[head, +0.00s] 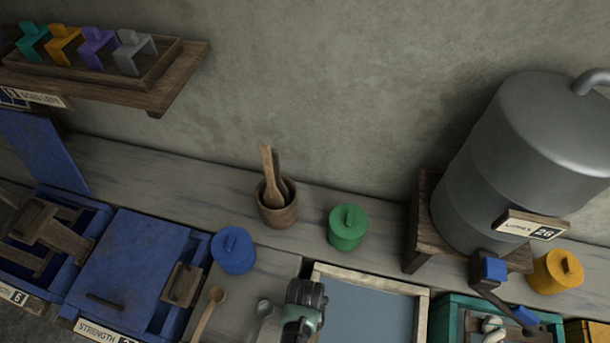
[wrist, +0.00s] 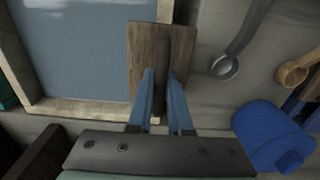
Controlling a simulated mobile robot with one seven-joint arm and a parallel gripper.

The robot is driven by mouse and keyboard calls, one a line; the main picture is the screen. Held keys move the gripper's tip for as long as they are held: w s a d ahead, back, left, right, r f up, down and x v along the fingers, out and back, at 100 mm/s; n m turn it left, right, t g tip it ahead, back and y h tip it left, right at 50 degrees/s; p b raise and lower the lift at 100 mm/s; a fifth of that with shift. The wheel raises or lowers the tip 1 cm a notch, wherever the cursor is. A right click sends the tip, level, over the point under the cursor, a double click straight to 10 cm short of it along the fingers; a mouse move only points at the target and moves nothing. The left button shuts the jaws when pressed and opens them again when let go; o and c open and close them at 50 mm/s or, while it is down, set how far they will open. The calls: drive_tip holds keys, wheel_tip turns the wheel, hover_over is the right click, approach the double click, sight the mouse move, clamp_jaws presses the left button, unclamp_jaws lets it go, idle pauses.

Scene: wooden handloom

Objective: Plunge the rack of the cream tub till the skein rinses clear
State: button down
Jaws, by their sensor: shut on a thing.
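The cream tub (head: 420,300) stands at the bottom middle of the head view, a pale-framed box filled with flat grey-blue liquid; its frame (wrist: 75,106) fills the left of the wrist view. No rack or skein shows in the visible liquid. My gripper (wrist: 164,76) is shut on the raised dark ridge of a brown wooden board (wrist: 143,50), at the tub's side edge and overlapping its frame in the wrist view. In the head view my gripper (head: 303,305) is left of the tub, and the board is hidden. Whether the board touches anything is unclear.
A metal ladle (wrist: 224,67) and a wooden spoon (wrist: 296,72) lie beside the board. A blue lidded pot (head: 233,250), a green pot (head: 348,228) and a cup of wooden tools (head: 277,208) stand nearby. A teal tub (head: 440,322) adjoins on the right, below a grey tank (head: 500,150).

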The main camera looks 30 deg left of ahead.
wheel_tip(320, 180, up, 12)
drive_tip(key=p, duration=1)
drive_tip(key=shift+f+p, duration=0.2)
drive_tip(key=shift+p, duration=0.15)
unclamp_jaws()
drive_tip(key=shift+r, duration=0.1)
wheel_tip(320, 180, up, 7)
drive_tip(key=p, duration=0.1)
drive_tip(key=shift+p, duration=0.4)
